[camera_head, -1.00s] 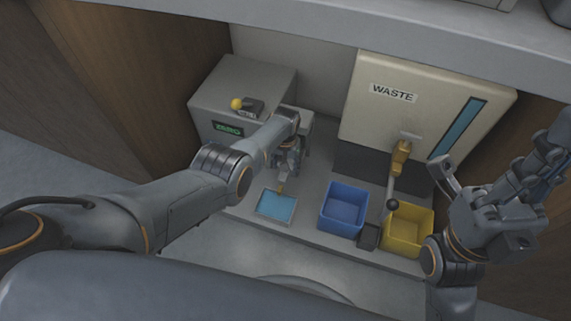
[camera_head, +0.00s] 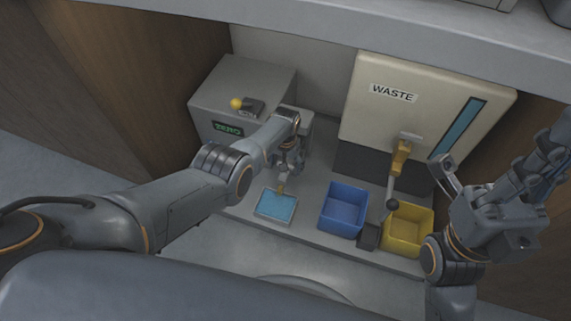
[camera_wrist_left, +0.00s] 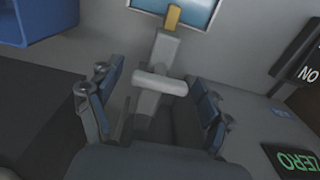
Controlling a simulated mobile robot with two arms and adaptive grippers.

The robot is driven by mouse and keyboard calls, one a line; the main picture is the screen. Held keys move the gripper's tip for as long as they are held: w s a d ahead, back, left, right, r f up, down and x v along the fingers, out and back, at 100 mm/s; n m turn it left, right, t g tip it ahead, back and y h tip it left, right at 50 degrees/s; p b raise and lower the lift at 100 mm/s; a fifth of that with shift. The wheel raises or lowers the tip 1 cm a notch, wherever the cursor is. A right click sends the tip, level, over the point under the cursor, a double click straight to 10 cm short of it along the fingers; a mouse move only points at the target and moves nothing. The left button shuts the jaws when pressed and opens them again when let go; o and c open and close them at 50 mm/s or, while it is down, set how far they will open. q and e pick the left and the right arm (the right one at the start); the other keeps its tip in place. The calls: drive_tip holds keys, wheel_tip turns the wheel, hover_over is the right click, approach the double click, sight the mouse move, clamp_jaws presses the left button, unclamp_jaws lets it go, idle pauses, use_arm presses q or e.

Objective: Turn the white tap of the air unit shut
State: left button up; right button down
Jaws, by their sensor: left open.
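The white tap (camera_wrist_left: 160,83) shows in the left wrist view as a short bar lying crosswise over the pale stem of the air unit (camera_wrist_left: 165,50). A brass nozzle (camera_wrist_left: 173,17) sits at the unit's far end, by the blue-faced tray. My left gripper (camera_wrist_left: 152,103) is open, with one finger on each side of the tap and visible gaps between. In the head view my left gripper (camera_head: 288,165) hides the tap and most of the unit. My right gripper (camera_head: 480,205) is at the right, away from the unit; its finger opening is unclear.
A grey box with a ZERO display (camera_head: 228,129) and yellow knob (camera_head: 237,104) stands behind my left arm. The blue-faced tray (camera_head: 277,205), a blue bin (camera_head: 343,208) and a yellow bin (camera_head: 409,228) line the front. The WASTE cabinet (camera_head: 430,95) and a lever (camera_head: 392,190) are to the right.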

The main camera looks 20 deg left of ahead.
use_arm(q)
drive_tip(key=shift+r, duration=0.15)
wheel_tip(320, 180, up, 12)
idle(0.7)
drive_tip(key=shift+f, duration=0.2)
